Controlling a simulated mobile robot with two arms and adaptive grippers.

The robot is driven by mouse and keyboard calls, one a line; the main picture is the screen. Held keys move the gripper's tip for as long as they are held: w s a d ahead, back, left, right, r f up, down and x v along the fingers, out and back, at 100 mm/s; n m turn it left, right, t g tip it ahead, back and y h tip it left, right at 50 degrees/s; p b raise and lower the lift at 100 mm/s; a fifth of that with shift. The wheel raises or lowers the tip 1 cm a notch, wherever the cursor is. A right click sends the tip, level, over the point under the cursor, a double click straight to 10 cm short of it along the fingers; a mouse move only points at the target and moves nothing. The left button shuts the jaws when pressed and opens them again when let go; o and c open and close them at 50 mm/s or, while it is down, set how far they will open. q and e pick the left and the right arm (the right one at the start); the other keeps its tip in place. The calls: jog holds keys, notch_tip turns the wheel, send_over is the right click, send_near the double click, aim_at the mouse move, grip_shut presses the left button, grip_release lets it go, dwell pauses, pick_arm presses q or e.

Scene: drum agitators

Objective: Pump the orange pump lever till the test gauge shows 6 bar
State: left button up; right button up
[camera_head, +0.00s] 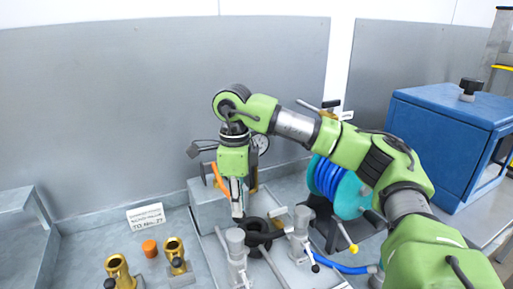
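An orange lever (218,179) shows just left of my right gripper, at the grey test unit against the back wall. The gripper and its wrist hide part of the lever. A round white-faced gauge (262,144) stands behind my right wrist, partly covered by it; its reading is too small to tell. My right gripper (237,208) points down in front of the unit, above a black ring-shaped part (257,236). I cannot tell whether its fingers are open or closed, or whether they touch the lever. My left gripper is out of view.
Grey clamp posts (236,250) stand near the black ring. Brass fittings (119,270) and an orange cap (150,248) sit at the left, by a white label (146,216). A teal reel with blue hose (342,188) and a blue cabinet (438,150) stand right.

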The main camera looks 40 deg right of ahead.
pick_arm(q)
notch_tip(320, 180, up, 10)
jog(key=p, duration=0.9)
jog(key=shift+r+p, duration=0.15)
jog(key=shift+p, duration=0.15)
pick_arm(e)
notch_tip(320, 180, up, 13)
jog(key=w, duration=0.1)
jog(key=shift+w+d, duration=0.15)
jog(key=shift+d, duration=0.1)
jog(key=shift+f, duration=0.1)
